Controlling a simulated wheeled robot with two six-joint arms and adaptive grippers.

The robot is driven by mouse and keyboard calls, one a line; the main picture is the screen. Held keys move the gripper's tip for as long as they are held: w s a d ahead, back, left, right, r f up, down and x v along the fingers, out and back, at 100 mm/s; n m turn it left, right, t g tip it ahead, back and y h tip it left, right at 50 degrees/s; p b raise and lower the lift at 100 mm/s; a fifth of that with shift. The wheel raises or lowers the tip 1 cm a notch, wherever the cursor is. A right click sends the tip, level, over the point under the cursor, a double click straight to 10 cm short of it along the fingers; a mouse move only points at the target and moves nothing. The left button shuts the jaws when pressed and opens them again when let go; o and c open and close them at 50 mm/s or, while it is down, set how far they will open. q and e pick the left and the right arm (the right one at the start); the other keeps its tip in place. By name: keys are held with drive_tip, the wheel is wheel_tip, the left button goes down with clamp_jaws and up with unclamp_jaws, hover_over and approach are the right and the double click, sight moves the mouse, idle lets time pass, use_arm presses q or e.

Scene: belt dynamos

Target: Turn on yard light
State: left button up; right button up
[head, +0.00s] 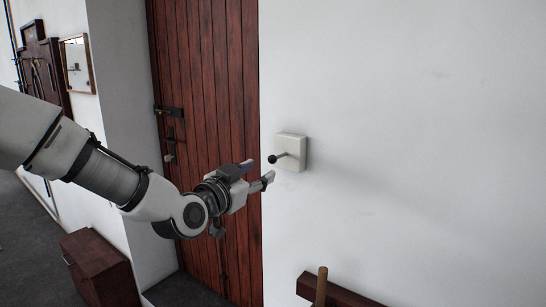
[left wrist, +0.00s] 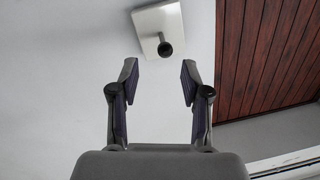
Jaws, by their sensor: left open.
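The yard light switch is a cream square plate (head: 293,152) on the white wall, just right of the wooden door. A short lever with a dark ball knob (head: 272,159) sticks out of it. My left gripper (head: 260,173) is open and empty, just left of and slightly below the knob, apart from it. In the left wrist view the switch plate (left wrist: 147,27) and knob (left wrist: 165,49) lie beyond the fingertips, between and past the open fingers (left wrist: 158,75). My right gripper is not in view.
A red-brown plank door (head: 212,90) with a dark latch stands left of the switch. A brown cabinet (head: 100,268) is at lower left. A dark wooden rail with a light wooden handle (head: 321,287) is below the switch. The wall right of the switch is clear.

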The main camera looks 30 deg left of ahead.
sight(272, 160)
use_arm(q)
drive_tip(key=w+b, duration=0.1)
drive_tip(key=w, duration=0.4)
drive_tip(key=w+r+b, duration=0.1)
drive_tip(key=w, duration=0.2)
drive_tip(key=shift+d+b, duration=0.15)
drive_tip(key=shift+b, duration=0.15)
drive_tip(key=shift+w+f, duration=0.15)
drive_tip(key=shift+a+f, duration=0.1)
drive_tip(key=shift+a, duration=0.3)
drive_tip(key=shift+d, duration=0.15)
clamp_jaws()
